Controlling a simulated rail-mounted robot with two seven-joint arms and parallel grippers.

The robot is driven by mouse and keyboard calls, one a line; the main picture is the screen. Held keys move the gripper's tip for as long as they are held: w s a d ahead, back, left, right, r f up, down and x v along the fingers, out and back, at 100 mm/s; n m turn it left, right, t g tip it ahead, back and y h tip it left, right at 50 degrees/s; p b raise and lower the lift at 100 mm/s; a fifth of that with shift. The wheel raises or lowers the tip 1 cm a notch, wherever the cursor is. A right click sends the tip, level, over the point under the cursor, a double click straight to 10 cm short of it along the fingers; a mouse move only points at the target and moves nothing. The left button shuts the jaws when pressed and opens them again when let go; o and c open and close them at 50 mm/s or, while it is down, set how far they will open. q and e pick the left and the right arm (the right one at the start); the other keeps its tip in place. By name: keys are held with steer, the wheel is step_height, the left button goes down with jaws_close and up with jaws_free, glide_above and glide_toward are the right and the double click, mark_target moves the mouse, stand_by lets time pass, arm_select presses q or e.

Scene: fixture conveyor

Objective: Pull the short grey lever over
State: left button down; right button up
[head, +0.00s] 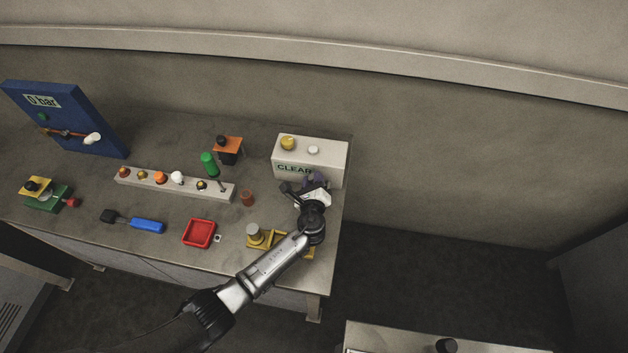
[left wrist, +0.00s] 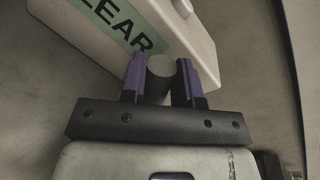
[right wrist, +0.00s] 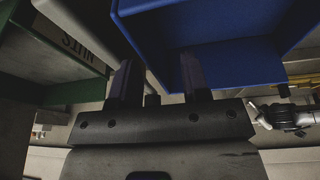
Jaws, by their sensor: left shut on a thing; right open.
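My left gripper (head: 304,187) is in front of the white box marked CLEAR (head: 330,158), at the right end of the bench. In the left wrist view its two purple-lined fingers are shut on a grey round-ended piece (left wrist: 160,73), which looks like the short grey lever. The lever's base is hidden behind the gripper, and its tilt cannot be told. The CLEAR box (left wrist: 130,30) shows just beyond the fingers. My right gripper (right wrist: 158,82) is open and away from the bench, out of the head view.
On the bench are a blue gauge panel (head: 75,125), a strip of knobs (head: 150,187), a red tray (head: 187,240), a blue-handled tool (head: 148,225), a green cylinder (head: 209,164) and a yellow fixture (head: 268,244). A blue bin (right wrist: 215,60) is close above my right gripper.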

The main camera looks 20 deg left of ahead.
steer(key=shift+d, duration=0.15)
arm_select(q)
steer(key=c, duration=0.8)
jaws_free()
steer(key=shift+c, duration=0.2)
steer(key=shift+s+d, duration=0.1)
steer(key=shift+s, duration=0.15)
arm_select(e)
steer(key=shift+r, duration=0.1)
steer(key=shift+r+p, duration=0.4)
steer(key=shift+p, duration=0.1)
arm_select(q)
steer(key=v, duration=1.3)
steer(key=shift+s, duration=0.15)
